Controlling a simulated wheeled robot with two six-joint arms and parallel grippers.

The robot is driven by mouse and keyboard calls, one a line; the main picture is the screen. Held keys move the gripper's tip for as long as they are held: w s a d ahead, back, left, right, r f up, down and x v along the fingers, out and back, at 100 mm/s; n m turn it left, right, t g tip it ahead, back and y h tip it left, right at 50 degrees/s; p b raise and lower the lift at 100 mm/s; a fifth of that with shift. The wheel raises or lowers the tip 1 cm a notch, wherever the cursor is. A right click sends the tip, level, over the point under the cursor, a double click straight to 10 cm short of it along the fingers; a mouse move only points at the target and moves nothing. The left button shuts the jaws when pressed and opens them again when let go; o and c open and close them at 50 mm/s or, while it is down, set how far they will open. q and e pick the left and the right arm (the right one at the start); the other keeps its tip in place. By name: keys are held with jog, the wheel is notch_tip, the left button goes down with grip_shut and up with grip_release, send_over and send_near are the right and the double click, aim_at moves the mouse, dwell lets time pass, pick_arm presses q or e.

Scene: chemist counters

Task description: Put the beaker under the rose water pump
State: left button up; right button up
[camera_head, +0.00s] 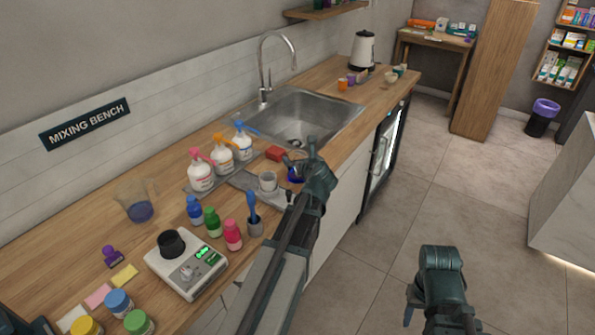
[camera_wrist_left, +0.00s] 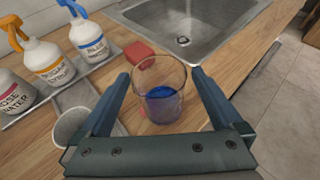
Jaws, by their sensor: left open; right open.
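The glass beaker (camera_wrist_left: 162,78) with blue liquid stands on the wooden counter near the sink, between the spread fingers of my left gripper (camera_wrist_left: 163,100) in the left wrist view. In the head view the beaker (camera_head: 294,175) is mostly hidden behind my left gripper (camera_head: 300,165), which is open. I cannot tell whether a finger touches the glass. The rose water pump (camera_head: 200,172) is the white bottle with a pink top, nearest in the row of pumps; part of it (camera_wrist_left: 14,96) shows in the left wrist view. My right gripper (camera_head: 438,268) is open and empty above the floor.
Orange-topped (camera_head: 221,155) and blue-topped (camera_head: 242,142) pumps stand beside it on a grey tray. A small pale cup (camera_head: 268,181) stands between pumps and gripper. A red block (camera_head: 275,153) lies by the sink (camera_head: 315,112). Small bottles, a jug (camera_head: 137,203) and a scale (camera_head: 186,265) crowd the near counter.

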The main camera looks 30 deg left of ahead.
aim_at(295, 153)
pick_arm(q)
jog(key=b+x, duration=0.2)
jog(key=x, duration=0.3)
jog(key=shift+w+a, duration=0.1)
jog(key=shift+a, duration=0.05)
jog(key=shift+r, duration=0.1)
jog(key=shift+c, duration=0.3)
jog(key=c, duration=1.4)
jog(key=shift+r, duration=0.15)
notch_tip(295, 153, up, 10)
jog(key=p, duration=1)
